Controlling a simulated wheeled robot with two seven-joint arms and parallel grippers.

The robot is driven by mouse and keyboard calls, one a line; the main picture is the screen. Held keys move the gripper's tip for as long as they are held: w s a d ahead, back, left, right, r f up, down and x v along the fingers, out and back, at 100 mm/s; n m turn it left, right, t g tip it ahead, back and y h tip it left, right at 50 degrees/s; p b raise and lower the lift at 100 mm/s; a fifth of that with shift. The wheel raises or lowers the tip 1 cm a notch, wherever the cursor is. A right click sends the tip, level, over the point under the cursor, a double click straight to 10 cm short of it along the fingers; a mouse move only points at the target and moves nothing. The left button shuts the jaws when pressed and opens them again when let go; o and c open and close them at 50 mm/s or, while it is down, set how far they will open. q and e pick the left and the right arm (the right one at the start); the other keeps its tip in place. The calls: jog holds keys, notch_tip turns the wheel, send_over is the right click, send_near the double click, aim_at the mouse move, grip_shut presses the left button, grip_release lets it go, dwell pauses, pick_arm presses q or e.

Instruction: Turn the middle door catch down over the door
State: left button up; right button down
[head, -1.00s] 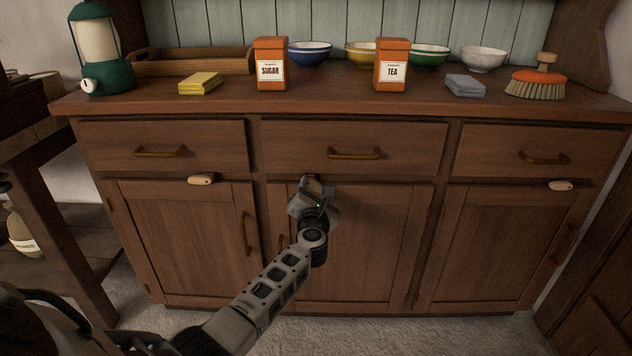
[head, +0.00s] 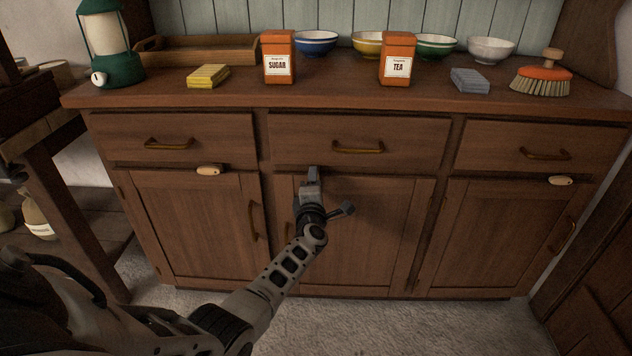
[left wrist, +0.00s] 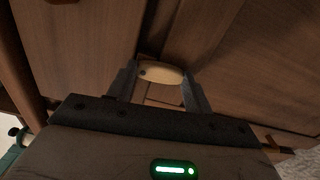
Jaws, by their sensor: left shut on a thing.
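The middle door catch (left wrist: 162,72) is a pale wooden oval with a dark screw spot near one end. In the left wrist view it lies between the two fingers of my left gripper (left wrist: 160,88), which is shut on it. That view is rolled, with the drawer side at left; the catch's long axis runs from the rail toward the door, about upright on the cabinet. In the head view my left gripper (head: 313,178) is at the top left of the middle door (head: 370,235) and hides the catch. My right gripper is not in view.
The left catch (head: 209,170) and right catch (head: 561,181) lie level above their doors. Drawer handles (head: 357,147) stick out above. The counter (head: 340,97) holds tins, bowls, a lantern and a brush. The floor in front is clear.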

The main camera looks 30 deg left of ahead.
pick_arm(q)
jog(key=shift+f+m, duration=0.1)
jog(key=shift+m, duration=0.6)
jog(key=shift+s, duration=0.1)
jog(key=o, duration=1)
jog(key=shift+a, duration=0.1)
